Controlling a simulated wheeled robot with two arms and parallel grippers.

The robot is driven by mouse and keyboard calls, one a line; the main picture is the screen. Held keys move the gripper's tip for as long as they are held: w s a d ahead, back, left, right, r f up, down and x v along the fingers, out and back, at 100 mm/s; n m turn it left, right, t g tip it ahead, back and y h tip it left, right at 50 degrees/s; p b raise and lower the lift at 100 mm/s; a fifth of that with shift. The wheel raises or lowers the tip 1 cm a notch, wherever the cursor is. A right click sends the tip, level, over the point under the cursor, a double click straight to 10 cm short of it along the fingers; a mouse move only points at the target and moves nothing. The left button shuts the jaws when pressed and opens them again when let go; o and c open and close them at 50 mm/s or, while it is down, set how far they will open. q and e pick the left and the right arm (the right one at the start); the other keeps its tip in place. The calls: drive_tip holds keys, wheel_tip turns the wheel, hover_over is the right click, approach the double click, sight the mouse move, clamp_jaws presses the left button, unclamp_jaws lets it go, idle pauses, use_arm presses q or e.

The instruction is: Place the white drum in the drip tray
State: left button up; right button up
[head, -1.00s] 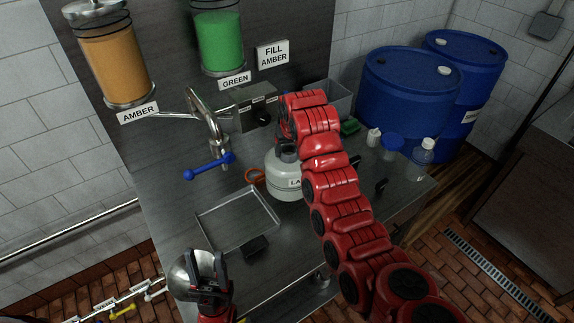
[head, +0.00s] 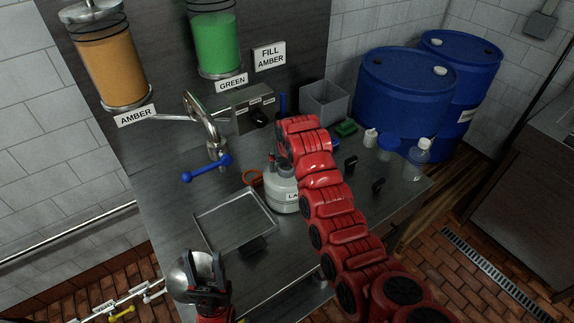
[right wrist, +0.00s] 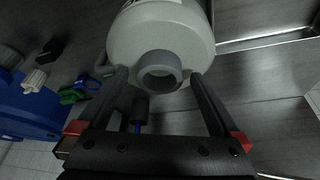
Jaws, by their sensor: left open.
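The white drum (head: 279,203), labelled and with a grey neck, stands upright on the bench or just above it; I cannot tell which. It is right of the drip tray (head: 212,244), an empty, shallow metal tray. In the right wrist view, the drum (right wrist: 160,28) is close, its neck facing the camera. My right gripper (right wrist: 160,82) has fingers on either side of the neck, with gaps showing; whether they grip the drum is unclear. In the head view my red right arm hides that gripper. My left gripper (head: 203,268) is open and empty, in front of the tray.
A blue valve handle (head: 205,168) and pipe stand behind the tray. An orange ring (head: 252,177) lies left of the drum. A grey bin (head: 325,104), white bottles and blue barrels (head: 405,85) are at right. A dark block (head: 253,246) sits at the tray's front edge.

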drive_tip(key=shift+r, duration=0.25)
drive_tip(key=v, duration=1.1)
drive_tip(key=shift+r, duration=0.4)
drive_tip(key=shift+s, duration=0.15)
